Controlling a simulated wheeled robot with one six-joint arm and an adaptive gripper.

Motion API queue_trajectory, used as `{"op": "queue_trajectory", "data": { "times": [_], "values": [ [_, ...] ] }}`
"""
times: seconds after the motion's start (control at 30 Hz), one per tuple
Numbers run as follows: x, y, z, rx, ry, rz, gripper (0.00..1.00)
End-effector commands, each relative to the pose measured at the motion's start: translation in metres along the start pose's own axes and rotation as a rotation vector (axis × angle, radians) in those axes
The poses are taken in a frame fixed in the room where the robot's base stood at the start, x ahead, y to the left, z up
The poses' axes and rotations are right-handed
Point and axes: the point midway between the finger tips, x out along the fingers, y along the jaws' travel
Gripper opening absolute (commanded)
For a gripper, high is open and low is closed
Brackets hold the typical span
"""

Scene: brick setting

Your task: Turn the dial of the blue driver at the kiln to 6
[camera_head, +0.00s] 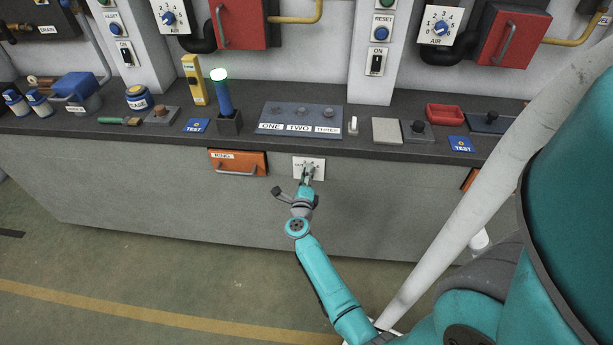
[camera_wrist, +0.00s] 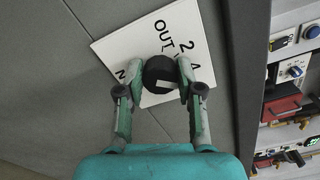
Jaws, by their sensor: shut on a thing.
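A white plate (camera_head: 299,161) with black lettering is on the front of the counter, just below its top edge. In the wrist view the plate (camera_wrist: 115,47) shows parts of words, including "OUT", and a "2". A round dark knob (camera_wrist: 158,70) with a pale mark stands out from it. My gripper (camera_head: 308,171) is at the plate, and in the wrist view its two fingers (camera_wrist: 160,77) are closed on either side of the knob. In the head view my gripper hides the knob.
An orange drawer (camera_head: 238,169) with a handle is just left of the plate. Above are a grey panel (camera_head: 304,111) labelled ONE, TWO, THREE and a blue cylinder (camera_head: 222,98) with a glowing top. Numbered AIR dials (camera_head: 172,17) are on the back wall. The floor (camera_head: 130,260) in front is clear.

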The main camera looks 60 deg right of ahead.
Motion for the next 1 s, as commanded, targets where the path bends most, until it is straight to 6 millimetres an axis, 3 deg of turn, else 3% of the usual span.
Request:
{"op": "queue_trajectory", "data": {
  "times": [0.5,1.0],
  "values": [
    [-0.0004,-0.0003,-0.0018,0.349,0.003,0.001,0.01],
    [-0.0005,-0.0002,-0.0022,0.422,0.003,0.002,0.01]
  ]
}}
